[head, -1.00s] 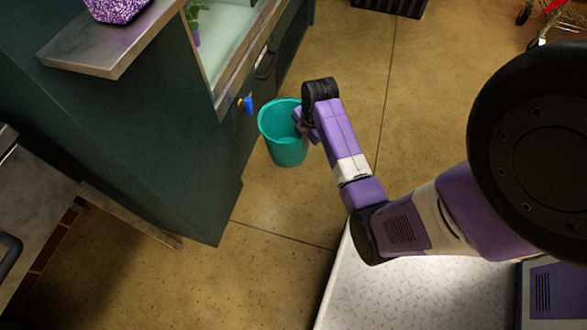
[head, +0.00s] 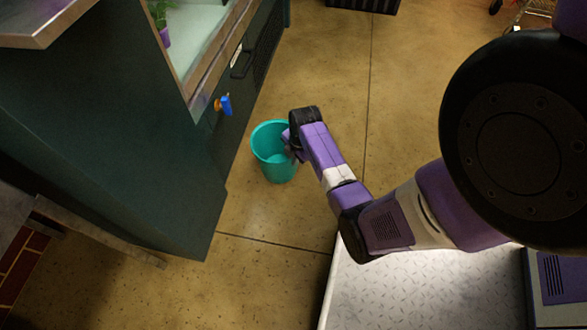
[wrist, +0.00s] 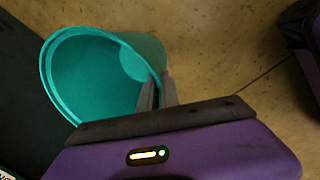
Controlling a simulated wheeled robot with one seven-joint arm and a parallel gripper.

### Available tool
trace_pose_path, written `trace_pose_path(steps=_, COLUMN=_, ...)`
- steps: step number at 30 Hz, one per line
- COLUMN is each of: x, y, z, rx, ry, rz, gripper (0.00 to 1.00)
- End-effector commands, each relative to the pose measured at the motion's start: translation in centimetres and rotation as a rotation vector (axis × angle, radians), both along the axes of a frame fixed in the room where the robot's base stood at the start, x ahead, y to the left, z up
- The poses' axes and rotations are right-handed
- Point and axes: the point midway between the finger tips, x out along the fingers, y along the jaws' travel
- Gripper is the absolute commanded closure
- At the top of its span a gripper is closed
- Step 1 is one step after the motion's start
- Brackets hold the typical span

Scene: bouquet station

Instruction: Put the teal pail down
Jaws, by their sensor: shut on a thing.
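The teal pail (head: 276,165) is in the middle of the head view, upright or nearly so, close to the front of the dark green cabinet. My gripper (head: 292,149) is shut on the right side of its rim. In the wrist view the pail (wrist: 95,85) fills the upper left, and it looks empty inside. The fingers of my gripper (wrist: 157,95) pinch the rim, one inside and one outside the wall. I cannot tell whether the pail's bottom touches the floor.
The dark green cabinet (head: 110,130) stands left of the pail, with a blue and orange tap (head: 223,104) on its front. A potted plant (head: 160,22) sits inside the cabinet. The tan floor (head: 345,75) is clear beyond the pail and nearer than it.

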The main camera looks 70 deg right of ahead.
Motion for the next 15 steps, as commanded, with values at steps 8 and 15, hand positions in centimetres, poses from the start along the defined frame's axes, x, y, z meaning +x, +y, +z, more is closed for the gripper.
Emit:
trace_pose_path(steps=8, x=0.0, y=0.0, z=-2.5, rx=-0.001, ry=-0.001, rz=0.000, gripper=1.00)
trace_pose_path(steps=15, x=0.1, y=-0.1, z=-4.7, rx=-0.002, ry=-0.001, rz=0.000, gripper=1.00)
